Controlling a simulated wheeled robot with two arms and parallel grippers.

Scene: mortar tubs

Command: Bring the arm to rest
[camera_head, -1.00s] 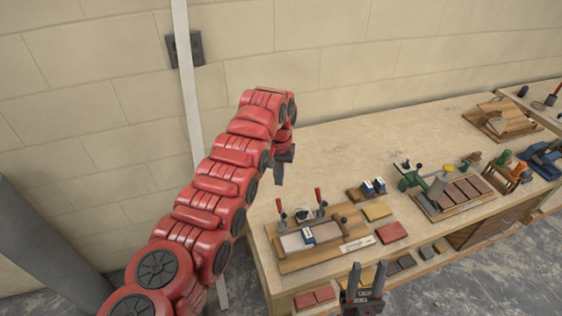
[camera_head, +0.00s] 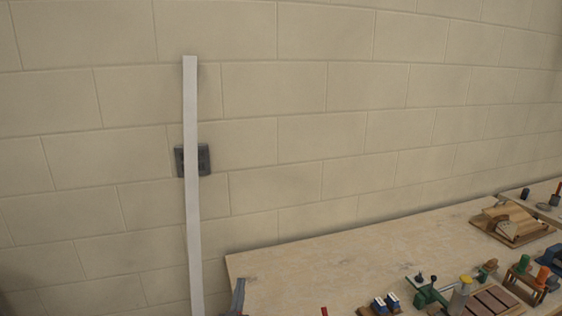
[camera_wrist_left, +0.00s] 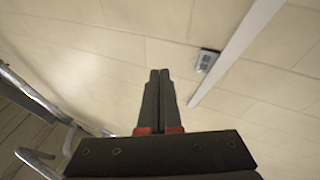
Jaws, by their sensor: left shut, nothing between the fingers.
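My left gripper shows in the left wrist view (camera_wrist_left: 159,75) with its two dark fingers together and nothing between them. Block wall is behind the fingers in that view. The rest of my left arm is out of the head view. My right gripper is in neither view.
A pale upright strip (camera_head: 192,200) runs up the block wall past a dark wall box (camera_head: 204,160). The bench's back left is clear.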

